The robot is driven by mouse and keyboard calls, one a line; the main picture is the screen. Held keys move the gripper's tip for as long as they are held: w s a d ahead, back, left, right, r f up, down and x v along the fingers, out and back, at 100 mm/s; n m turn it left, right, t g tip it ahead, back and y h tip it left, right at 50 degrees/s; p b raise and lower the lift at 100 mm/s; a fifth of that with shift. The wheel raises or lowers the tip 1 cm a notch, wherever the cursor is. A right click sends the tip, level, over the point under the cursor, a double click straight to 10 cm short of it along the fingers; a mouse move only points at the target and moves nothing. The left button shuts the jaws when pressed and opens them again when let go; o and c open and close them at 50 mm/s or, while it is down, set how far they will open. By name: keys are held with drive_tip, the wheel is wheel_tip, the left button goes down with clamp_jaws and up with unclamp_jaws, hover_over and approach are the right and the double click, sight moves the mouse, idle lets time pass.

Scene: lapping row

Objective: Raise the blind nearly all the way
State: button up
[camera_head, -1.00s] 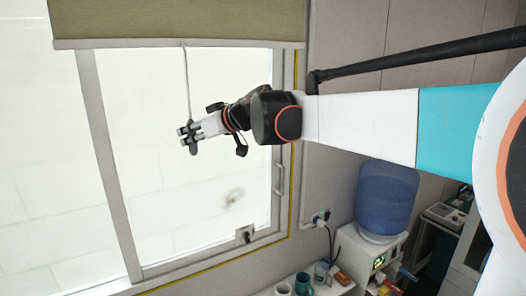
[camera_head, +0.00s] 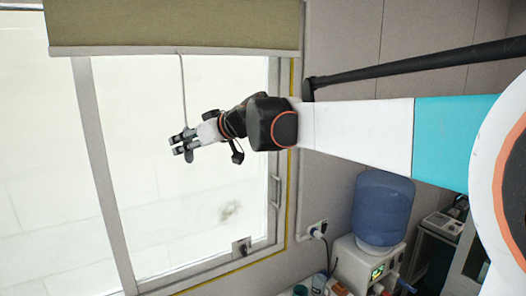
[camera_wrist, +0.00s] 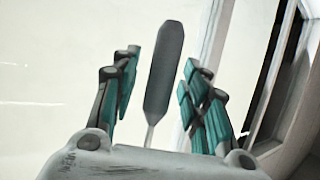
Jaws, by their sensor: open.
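The olive blind (camera_head: 170,22) covers the top of the window, with its pale bottom bar (camera_head: 120,50) just above the glass. A thin pull cord (camera_head: 182,90) hangs from near that bar. At its lower end is a grey, elongated pull handle (camera_wrist: 164,70). My gripper (camera_head: 183,145) is open at the handle's height in front of the window. In the wrist view, the handle stands between the two teal-padded fingers of my gripper (camera_wrist: 165,92), with visible gaps on both sides.
The window frame (camera_head: 98,170) has an upright bar left of my gripper and a handle (camera_head: 275,190) at right. A blue water jug (camera_head: 383,208) on a dispenser (camera_head: 355,262) stands at lower right. Open space lies in front of the glass.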

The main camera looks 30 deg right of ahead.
wheel_tip(320, 180, up, 10)
drive_tip(key=shift+s, duration=0.1)
idle(0.4)
